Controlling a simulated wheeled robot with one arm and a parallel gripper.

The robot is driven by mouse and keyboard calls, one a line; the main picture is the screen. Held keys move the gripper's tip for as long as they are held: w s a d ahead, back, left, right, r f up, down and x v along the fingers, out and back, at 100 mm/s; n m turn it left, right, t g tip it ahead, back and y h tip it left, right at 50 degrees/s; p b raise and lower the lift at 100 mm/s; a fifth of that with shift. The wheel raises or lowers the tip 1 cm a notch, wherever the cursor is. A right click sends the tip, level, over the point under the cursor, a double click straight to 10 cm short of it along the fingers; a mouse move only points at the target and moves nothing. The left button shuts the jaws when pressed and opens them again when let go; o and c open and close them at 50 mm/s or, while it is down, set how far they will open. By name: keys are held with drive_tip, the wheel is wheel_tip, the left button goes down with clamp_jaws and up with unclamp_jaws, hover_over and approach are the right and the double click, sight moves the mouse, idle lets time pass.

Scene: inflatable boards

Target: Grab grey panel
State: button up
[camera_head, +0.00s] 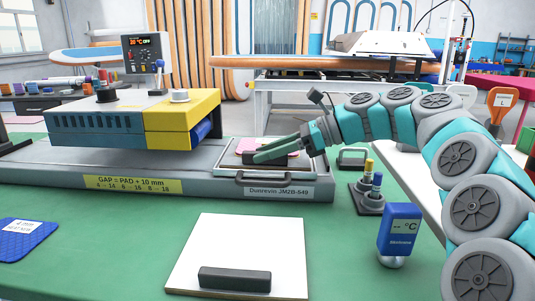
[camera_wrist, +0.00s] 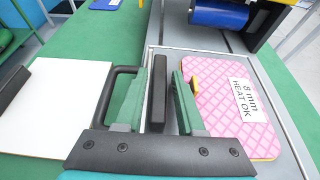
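A light grey tray-like panel (camera_head: 226,163) sits on the grey press base, with a black loop handle (camera_wrist: 122,80) on its front edge. It also shows in the wrist view (camera_wrist: 222,58). A dark upright bar (camera_wrist: 158,85) stands on it beside a pink quilted pad (camera_wrist: 235,110) labelled "8 mm HEAT OK". My gripper (camera_wrist: 160,76) has green fingers on either side of the dark bar, with a visible gap at the right finger. In the head view my gripper (camera_head: 268,152) is low over the panel.
A white board (camera_head: 240,248) with a dark grip bar lies in front on the green table. The yellow and blue press head (camera_head: 140,118) is left of my gripper.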

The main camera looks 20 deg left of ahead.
drive_tip(key=shift+s+a+f, duration=0.1)
drive_tip(key=shift+a+f, duration=0.05)
drive_tip(key=shift+a, duration=0.15)
clamp_jaws()
idle(1.2)
